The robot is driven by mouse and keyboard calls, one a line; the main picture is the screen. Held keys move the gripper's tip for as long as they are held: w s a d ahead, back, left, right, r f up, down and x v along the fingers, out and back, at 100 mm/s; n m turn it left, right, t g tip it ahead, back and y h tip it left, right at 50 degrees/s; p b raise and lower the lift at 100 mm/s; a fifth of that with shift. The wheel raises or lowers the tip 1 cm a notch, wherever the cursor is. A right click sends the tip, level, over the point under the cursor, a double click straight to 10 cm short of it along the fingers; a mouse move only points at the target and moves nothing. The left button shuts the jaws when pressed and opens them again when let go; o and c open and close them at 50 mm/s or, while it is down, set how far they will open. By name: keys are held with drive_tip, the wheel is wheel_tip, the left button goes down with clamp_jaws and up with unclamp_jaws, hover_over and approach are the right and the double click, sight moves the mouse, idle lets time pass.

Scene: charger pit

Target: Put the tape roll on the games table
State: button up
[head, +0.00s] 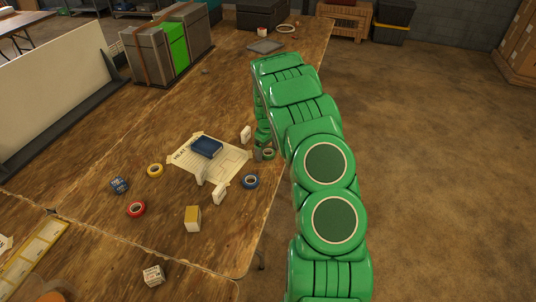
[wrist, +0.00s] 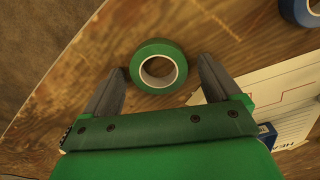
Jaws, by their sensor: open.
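A green tape roll (head: 268,154) with a white core lies flat on the wooden table (head: 110,230), near its right edge. In the wrist view the green tape roll (wrist: 157,87) sits between the tips of my open gripper (wrist: 161,66), with small gaps on both sides. Blue (head: 250,181), yellow (head: 155,170) and red (head: 136,209) tape rolls also lie on this table. I cannot tell which table is the games table.
A printed sheet (head: 180,172) with a blue box (head: 207,147) and white pieces lies left of my gripper. A yellow-white box (head: 192,218) stands nearer. Grey and green cases (head: 176,46) stand farther back. Another table (head: 22,24) is far left. The floor at right is clear.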

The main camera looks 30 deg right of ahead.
drive_tip(key=c, duration=1.2)
drive_tip(key=shift+w+r, duration=0.1)
drive_tip(key=shift+r, duration=0.45)
drive_tip(key=shift+c, duration=0.2)
wheel_tip(320, 180, up, 2)
drive_tip(key=shift+r, duration=0.25)
drive_tip(key=s+a+r, duration=0.2)
drive_tip(key=s+r, duration=0.2)
drive_tip(key=s, duration=0.2)
drive_tip(key=s+a+r, duration=0.2)
drive_tip(key=s+r, duration=0.3)
drive_tip(key=s, duration=0.2)
drive_tip(key=shift+s+a+r, duration=0.15)
drive_tip(key=shift+a+r, duration=0.1)
drive_tip(key=shift+a, duration=0.1)
